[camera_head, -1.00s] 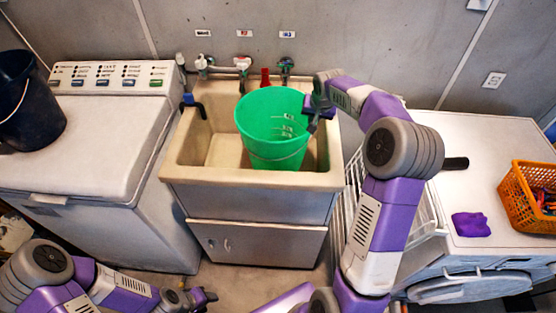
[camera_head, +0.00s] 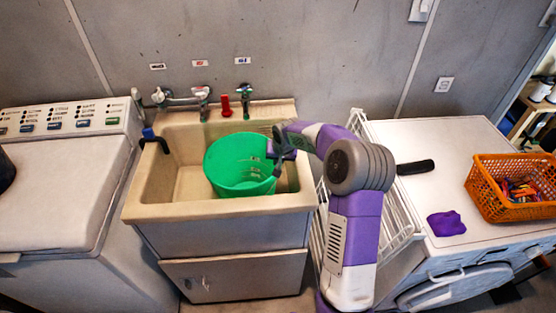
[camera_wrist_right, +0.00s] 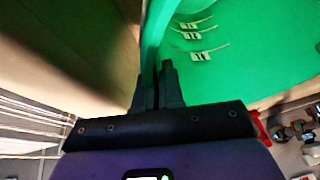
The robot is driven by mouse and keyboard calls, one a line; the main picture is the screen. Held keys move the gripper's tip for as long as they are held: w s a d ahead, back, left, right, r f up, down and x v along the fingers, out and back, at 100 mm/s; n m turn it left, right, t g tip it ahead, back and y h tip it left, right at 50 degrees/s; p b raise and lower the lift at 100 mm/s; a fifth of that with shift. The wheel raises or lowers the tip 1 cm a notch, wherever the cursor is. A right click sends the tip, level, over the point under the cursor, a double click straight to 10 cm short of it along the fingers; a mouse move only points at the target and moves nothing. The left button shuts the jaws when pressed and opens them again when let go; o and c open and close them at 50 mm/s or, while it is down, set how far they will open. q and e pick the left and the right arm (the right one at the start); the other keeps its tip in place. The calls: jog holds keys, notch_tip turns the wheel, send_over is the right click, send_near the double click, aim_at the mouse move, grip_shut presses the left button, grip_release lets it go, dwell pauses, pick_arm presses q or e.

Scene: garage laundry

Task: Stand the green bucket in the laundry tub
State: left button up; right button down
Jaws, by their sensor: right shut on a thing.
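The green bucket (camera_head: 238,166) is inside the beige laundry tub (camera_head: 215,211), with its open top facing up and its rim near the level of the tub's rim. Its bottom is hidden, so I cannot tell whether it touches the tub floor. My right gripper (camera_head: 276,158) is shut on the bucket's right rim. The right wrist view shows the fingers (camera_wrist_right: 157,85) closed on the green wall (camera_wrist_right: 235,60), with white marks inside the bucket. My left gripper is not in view.
Taps (camera_head: 185,97) and a red object (camera_head: 226,106) stand behind the tub. A washing machine (camera_head: 50,185) is at the left.

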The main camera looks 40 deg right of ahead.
jog(key=c, duration=1.3)
grip_release()
jog(key=shift+o, duration=0.2)
jog(key=shift+r, duration=0.1)
jog(key=shift+r+p, duration=0.3)
jog(key=shift+r, duration=0.05)
jog(key=p+v, duration=0.2)
jog(key=v, duration=0.9)
jog(key=shift+s, duration=0.15)
jog(key=shift+a+r, duration=0.1)
jog(key=shift+r, duration=0.05)
